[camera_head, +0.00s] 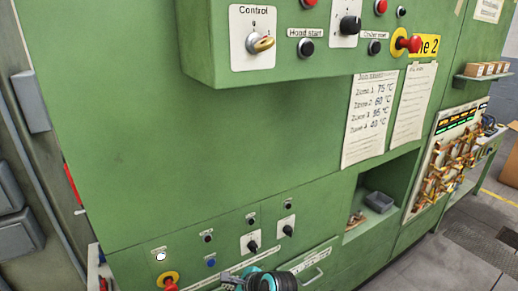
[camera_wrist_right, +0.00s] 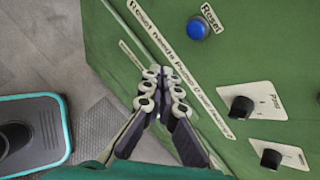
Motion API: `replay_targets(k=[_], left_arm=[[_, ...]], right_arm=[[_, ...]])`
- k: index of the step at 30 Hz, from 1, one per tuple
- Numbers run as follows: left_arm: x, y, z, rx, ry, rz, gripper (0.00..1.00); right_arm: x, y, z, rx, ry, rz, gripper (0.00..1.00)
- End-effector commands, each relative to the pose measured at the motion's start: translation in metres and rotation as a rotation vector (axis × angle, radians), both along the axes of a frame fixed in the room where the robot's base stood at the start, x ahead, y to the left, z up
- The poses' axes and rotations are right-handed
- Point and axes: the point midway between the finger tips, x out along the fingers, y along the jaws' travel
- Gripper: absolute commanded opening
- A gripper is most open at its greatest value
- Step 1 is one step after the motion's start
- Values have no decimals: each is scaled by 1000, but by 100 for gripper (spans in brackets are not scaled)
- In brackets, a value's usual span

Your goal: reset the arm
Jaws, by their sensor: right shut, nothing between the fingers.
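My right gripper (camera_head: 230,278) shows at the bottom edge of the head view, low in front of the green machine panel (camera_head: 130,130). In the right wrist view my right gripper (camera_wrist_right: 163,75) has its dark fingers together at the tips, with nothing between them. It is beside a label strip and the lower control panel (camera_wrist_right: 260,60). Whether it touches the panel I cannot tell. My left gripper is not in view.
Below are a blue button (camera_wrist_right: 198,28), black knobs (camera_wrist_right: 242,106) and a recess with a grey tray (camera_head: 379,201). Grey floor (camera_head: 450,262) is open at right.

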Motion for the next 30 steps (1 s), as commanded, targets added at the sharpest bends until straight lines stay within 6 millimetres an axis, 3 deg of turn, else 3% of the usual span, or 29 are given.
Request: replay_targets(k=[8,12,18,24,30], left_arm=[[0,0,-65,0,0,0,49],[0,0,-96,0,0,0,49],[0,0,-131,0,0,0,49],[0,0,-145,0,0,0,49],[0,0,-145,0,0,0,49]], right_arm=[[-35,-126,-20,-524,-359,390,0],[-68,-191,-39,-842,-494,666,0],[-121,-261,-72,-1210,-580,1068,0],[-149,-293,-91,-1379,-591,1314,0],[-153,-297,-92,-1407,-592,1363,0]])
